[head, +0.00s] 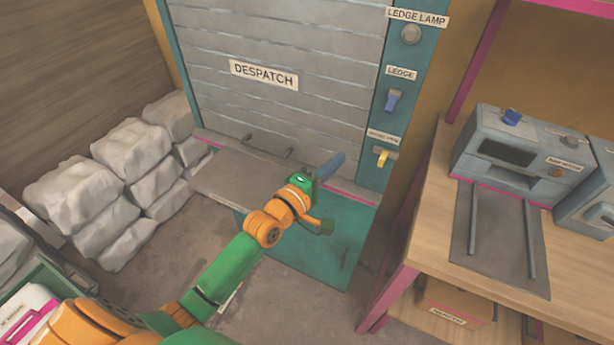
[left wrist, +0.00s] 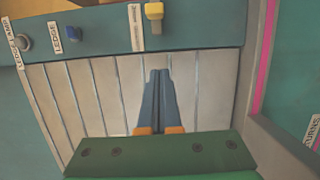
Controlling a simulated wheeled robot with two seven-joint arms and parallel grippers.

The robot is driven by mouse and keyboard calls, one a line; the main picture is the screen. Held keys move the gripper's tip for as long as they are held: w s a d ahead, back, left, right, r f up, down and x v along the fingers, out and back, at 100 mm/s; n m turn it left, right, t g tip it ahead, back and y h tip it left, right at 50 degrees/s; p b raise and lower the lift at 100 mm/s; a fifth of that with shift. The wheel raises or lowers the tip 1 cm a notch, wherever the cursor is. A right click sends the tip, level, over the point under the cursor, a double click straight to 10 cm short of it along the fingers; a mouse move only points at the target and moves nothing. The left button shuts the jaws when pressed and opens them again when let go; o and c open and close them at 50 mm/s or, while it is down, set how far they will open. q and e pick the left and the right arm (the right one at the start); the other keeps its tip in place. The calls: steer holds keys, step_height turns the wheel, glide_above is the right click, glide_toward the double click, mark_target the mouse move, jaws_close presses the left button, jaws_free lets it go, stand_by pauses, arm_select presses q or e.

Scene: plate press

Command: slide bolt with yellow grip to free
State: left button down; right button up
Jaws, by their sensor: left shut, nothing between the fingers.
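The bolt with the yellow grip (head: 382,158) sits low on the teal panel (head: 402,110) at the right of the despatch shutter, under a small label too blurred to read. In the left wrist view the yellow grip (left wrist: 154,11) is at the top, beyond my fingertips and apart from them. My left gripper (head: 338,160) is shut and empty, left of the yellow grip in the head view. Its two blue fingers also show together in the left wrist view (left wrist: 159,75), in front of the grey shutter (left wrist: 105,95). My right gripper is not in view.
A blue switch (head: 392,101) labelled LEDGE and a round LEDGE LAMP knob (head: 411,34) are above the yellow grip. The grey ledge (head: 235,180) juts out below the shutter. A wooden bench (head: 420,232) with grey machines stands right; pale sacks (head: 130,145) are stacked left.

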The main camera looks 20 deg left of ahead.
arm_select(q)
steer(key=s, duration=0.7)
steer(key=shift+a+r+b, duration=0.15)
steer(key=shift+a+b, duration=0.05)
steer(key=shift+b, duration=0.1)
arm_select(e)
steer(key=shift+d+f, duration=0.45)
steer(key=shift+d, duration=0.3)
arm_select(q)
steer(key=shift+d, duration=0.15)
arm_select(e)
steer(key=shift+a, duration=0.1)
